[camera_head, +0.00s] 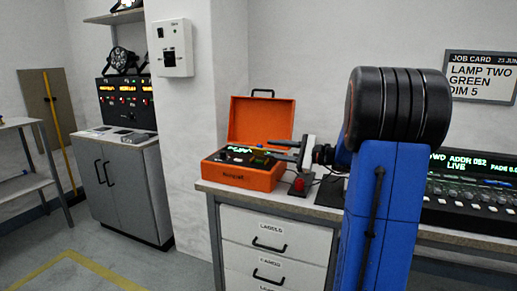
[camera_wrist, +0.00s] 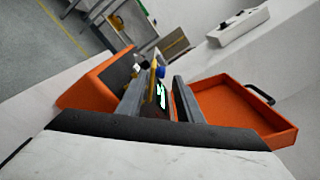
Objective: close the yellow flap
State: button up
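The orange case (camera_head: 246,178) stands on the white drawer counter with its lid raised. A small device with a lit green screen sits in it. A narrow yellow piece, which looks like the yellow flap (camera_wrist: 152,90), shows edge-on between my fingers in the wrist view, next to the green screen (camera_wrist: 162,96) and a blue part (camera_wrist: 160,72). Its angle is hard to tell. My gripper (camera_head: 270,149) reaches in from the right over the case, with its two fingers apart. In the wrist view my gripper (camera_wrist: 165,72) is open, and I see nothing clamped in it.
The raised orange lid (camera_head: 261,118) stands behind my fingers. A red button box (camera_head: 299,186) stands on the counter right of the case. A lighting console (camera_head: 470,190) is at the right. A grey cabinet (camera_head: 123,185) with a rack stands at the left; the floor before it is clear.

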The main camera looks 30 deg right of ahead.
aim_at(258, 147)
jog(key=x, duration=0.6)
jog(key=shift+w+a, duration=0.15)
jog(key=shift+w, duration=0.05)
